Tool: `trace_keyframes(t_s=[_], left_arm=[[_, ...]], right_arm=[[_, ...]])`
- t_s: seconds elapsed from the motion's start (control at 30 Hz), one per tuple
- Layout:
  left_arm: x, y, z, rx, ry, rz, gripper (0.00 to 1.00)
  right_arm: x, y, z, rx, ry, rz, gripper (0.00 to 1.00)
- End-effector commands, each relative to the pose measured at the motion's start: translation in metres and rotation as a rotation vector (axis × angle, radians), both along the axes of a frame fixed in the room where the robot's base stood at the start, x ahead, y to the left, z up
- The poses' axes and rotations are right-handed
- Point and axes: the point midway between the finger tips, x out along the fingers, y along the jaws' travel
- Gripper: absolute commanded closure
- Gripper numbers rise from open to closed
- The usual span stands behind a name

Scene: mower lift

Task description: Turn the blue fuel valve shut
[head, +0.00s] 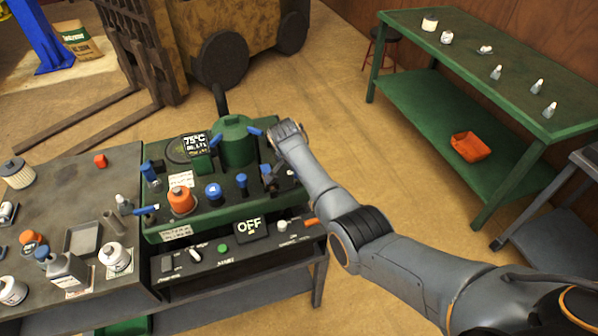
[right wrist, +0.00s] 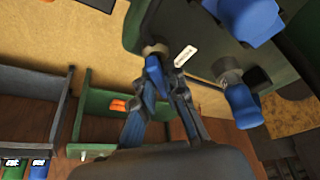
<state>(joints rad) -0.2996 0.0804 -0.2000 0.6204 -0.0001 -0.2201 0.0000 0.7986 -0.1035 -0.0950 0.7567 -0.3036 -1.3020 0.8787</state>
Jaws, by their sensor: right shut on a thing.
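The green machine (head: 222,215) stands on a dark bench and carries several blue levers and knobs. My right gripper (head: 274,180) is over its right side, largely hidden by my forearm in the head view. In the right wrist view, my right gripper (right wrist: 165,85) is shut on a blue valve handle (right wrist: 153,68). This handle sits on a pale round stub near the machine's edge, beside a white tag (right wrist: 185,56). The fingers cover part of the handle, so its exact angle is unclear. My left gripper is not in view.
A blue knob (right wrist: 242,105) and a larger blue one (right wrist: 255,18) stand close to the fingers. The green tank (head: 237,140) rises behind. A display reads OFF (head: 251,227). A green table (head: 500,60) stands at right, with open floor between.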

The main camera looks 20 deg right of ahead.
Motion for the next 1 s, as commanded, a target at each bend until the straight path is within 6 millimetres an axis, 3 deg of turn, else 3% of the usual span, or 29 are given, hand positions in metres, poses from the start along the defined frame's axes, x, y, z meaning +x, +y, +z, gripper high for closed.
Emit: trace_keyframes(t_s=[0.6,1.0], left_arm=[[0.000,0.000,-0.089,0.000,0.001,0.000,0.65],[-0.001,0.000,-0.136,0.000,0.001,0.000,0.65]], right_arm=[[0.001,0.001,-0.007,0.002,-0.003,-0.569,1.00],[0.001,0.000,-0.004,0.001,-0.003,-0.800,1.00]])
